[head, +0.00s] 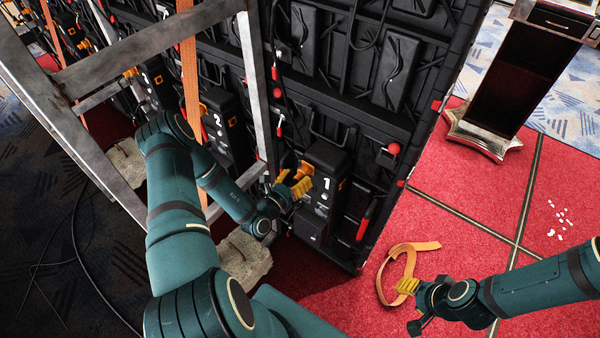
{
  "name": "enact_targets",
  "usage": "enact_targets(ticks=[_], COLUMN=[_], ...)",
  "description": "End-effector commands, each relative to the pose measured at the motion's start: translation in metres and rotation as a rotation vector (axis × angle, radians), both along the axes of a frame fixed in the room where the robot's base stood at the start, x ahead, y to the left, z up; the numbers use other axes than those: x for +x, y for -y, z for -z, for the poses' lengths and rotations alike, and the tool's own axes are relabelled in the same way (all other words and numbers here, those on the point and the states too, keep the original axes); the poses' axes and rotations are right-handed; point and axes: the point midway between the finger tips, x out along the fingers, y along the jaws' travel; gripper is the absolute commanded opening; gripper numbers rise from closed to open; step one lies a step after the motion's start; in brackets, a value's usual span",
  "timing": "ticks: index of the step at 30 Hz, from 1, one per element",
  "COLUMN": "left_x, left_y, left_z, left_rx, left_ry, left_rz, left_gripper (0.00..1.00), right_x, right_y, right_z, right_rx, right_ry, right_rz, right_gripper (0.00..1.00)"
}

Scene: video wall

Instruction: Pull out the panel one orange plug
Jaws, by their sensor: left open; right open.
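The panel one box (322,200), black with a white "1", sits low on the back of the video wall near its right edge. An orange plug (306,168) shows at the box's upper left side. My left gripper (293,182) is open with its yellow fingertips right at the plug, one below it and one to its left. I cannot tell whether the fingers touch the plug, and part of it is hidden. My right gripper (411,305) is open and empty above the red carpet at the lower right.
A box marked "2" (222,130) is further left on the wall. An orange strap (392,262) lies on the red carpet near my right gripper. A dark wooden stand (520,75) is at the upper right.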

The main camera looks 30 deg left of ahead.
Motion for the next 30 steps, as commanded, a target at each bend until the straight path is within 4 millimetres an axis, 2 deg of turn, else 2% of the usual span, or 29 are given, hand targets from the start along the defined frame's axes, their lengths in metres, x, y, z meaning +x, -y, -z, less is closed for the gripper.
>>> enact_targets(ticks=[11, 15, 16, 23, 30], left_x=[0.000, 0.000, 0.000, 0.000, -0.018], left_y=[0.001, 0.001, 0.001, 0.001, -0.001], left_z=[0.000, 0.000, 0.000, 0.000, -0.001], left_rx=[0.000, 0.000, 0.000, 0.000, -0.001], left_ry=[0.000, 0.000, 0.000, 0.001, 0.000], left_rz=[-0.001, -0.001, -0.001, -0.001, -0.003], left_gripper=[0.54, 0.05, 0.00, 0.00, 0.00], right_x=[0.000, 0.000, 0.000, 0.000, 0.003], right_y=[0.000, 0.000, 0.000, 0.000, 0.001], right_z=[0.000, 0.000, 0.000, 0.000, -0.010], right_rx=[0.000, 0.000, 0.000, 0.000, -0.002], right_ry=[0.000, 0.000, 0.000, 0.000, 0.007], right_rz=[0.000, 0.000, 0.000, 0.000, 0.006], right_gripper=[0.47, 0.47, 0.47, 0.47, 0.47])
